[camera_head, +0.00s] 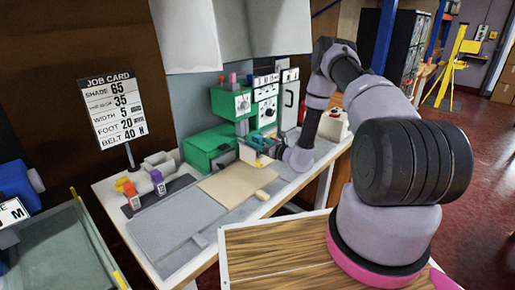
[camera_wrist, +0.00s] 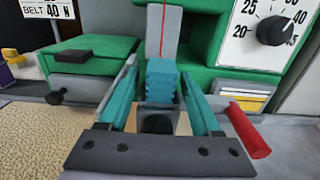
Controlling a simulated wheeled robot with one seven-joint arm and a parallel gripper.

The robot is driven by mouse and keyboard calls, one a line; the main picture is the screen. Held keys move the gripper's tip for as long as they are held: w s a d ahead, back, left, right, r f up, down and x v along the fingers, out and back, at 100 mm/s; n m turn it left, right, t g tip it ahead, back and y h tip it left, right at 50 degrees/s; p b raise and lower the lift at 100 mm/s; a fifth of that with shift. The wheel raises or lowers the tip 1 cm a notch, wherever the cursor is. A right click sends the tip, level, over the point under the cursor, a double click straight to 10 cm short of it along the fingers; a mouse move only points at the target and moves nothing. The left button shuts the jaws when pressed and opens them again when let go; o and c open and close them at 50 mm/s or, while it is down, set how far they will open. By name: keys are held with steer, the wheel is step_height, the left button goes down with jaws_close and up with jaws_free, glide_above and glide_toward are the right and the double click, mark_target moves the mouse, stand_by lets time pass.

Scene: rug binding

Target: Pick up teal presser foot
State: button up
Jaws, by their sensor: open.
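The teal presser foot (camera_wrist: 161,82) is a ridged block in the middle of the wrist view, under a grey upright with a red line on the green machine (camera_wrist: 205,30). My gripper (camera_wrist: 160,92) is open, with one teal-sided finger on each side of the foot. Gaps show between the foot and both fingers in this view. The foot's lower end is partly hidden by my gripper's body. In the head view my gripper (camera_head: 258,146) is at the front of the green machine (camera_head: 228,101), and the foot cannot be told apart there.
A red handle (camera_wrist: 248,130) sticks out close by my gripper's right side. A green box (camera_wrist: 92,55) is at the left. Orange (camera_head: 129,188) and purple (camera_head: 157,178) pieces stand on the white table (camera_head: 110,190). A job card (camera_head: 112,105) stands behind. A beige sheet (camera_head: 235,184) lies in front.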

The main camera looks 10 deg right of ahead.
jaws_close()
steer(key=shift+r, duration=0.1)
